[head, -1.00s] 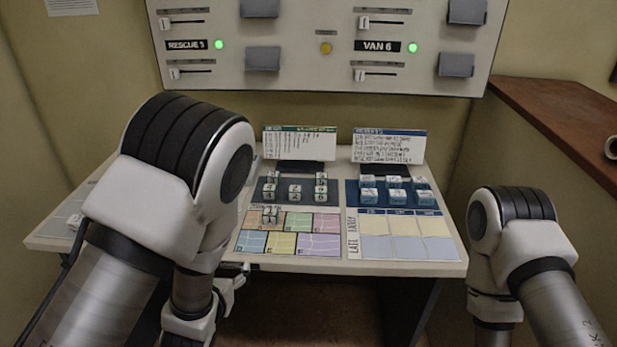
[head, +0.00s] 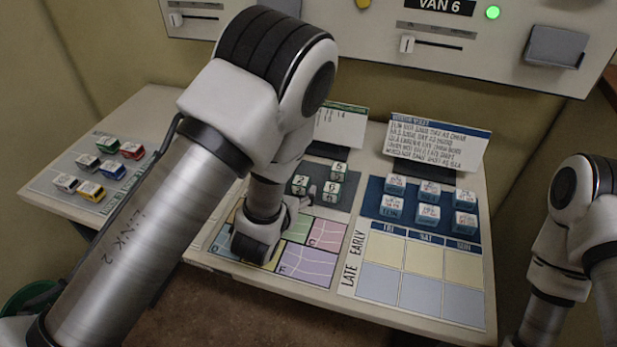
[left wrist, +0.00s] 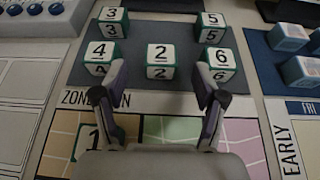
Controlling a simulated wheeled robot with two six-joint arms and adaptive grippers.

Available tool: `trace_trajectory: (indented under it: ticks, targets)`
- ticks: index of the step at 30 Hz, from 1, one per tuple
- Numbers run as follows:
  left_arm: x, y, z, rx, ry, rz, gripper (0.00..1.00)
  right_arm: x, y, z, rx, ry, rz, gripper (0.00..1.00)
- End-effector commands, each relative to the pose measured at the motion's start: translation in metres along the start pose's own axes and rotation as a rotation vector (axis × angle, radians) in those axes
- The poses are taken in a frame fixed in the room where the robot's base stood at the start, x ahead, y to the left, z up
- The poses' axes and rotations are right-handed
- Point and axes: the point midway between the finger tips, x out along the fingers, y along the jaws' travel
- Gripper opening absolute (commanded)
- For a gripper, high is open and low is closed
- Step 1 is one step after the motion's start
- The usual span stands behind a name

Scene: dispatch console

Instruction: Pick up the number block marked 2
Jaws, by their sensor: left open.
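The number block marked 2 (left wrist: 161,57) is white with dark green edges. It stands on a dark grey mat (left wrist: 135,72), between the blocks marked 4 (left wrist: 102,54) and 6 (left wrist: 222,62). In the head view the 2 block (head: 300,183) shows just beyond my left gripper (head: 297,202), partly hidden by my arm. In the left wrist view my left gripper (left wrist: 158,76) is open and empty. Its fingers spread on either side of the 2 block, on its near side. The left finger overlaps the 4 block's edge. My right gripper is out of view.
Blocks marked 3 (left wrist: 113,22) and 5 (left wrist: 211,27) stand behind on the mat. A block marked 1 (left wrist: 93,138) sits on the coloured zone map (head: 328,235).

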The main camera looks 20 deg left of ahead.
Motion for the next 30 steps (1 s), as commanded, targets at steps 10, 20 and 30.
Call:
trace_trajectory:
  ticks: [10,20,30]
  targets:
    - [0.052,-0.003,-0.005,-0.001,-0.001,0.000,0.71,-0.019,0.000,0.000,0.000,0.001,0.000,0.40]
    - [0.056,-0.003,-0.007,0.001,0.001,0.000,0.35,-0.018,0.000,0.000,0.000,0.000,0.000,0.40]
    - [0.055,-0.003,-0.007,0.001,0.002,0.000,0.14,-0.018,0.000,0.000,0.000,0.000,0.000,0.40]
